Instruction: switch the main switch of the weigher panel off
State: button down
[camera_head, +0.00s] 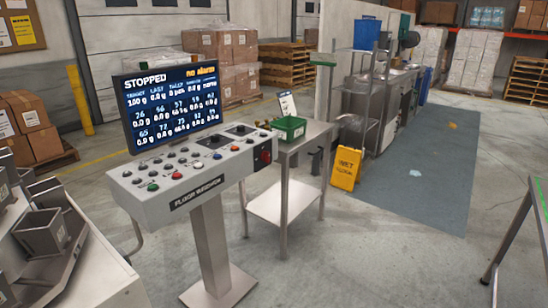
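The weigher panel (190,185) is a grey slanted console on a single steel post, left of centre. Its front label appears to read "FLOOR WEIGHER". Several round buttons, black, red, green and white, and dark knobs cover its top. At its right end is a black plate with a red part (265,156), which looks like the main switch; its position is too small to tell. The screen (171,104) above the console reads "STOPPED" and "no alarm". My gripper is not in view.
Metal weigher buckets (42,232) are at the lower left. A yellow wet-floor sign (347,168) stands beyond.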

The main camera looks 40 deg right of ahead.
aim_at(265, 156)
jog(key=z, duration=0.05)
jog(key=i, duration=0.95)
jog(key=u, duration=0.05)
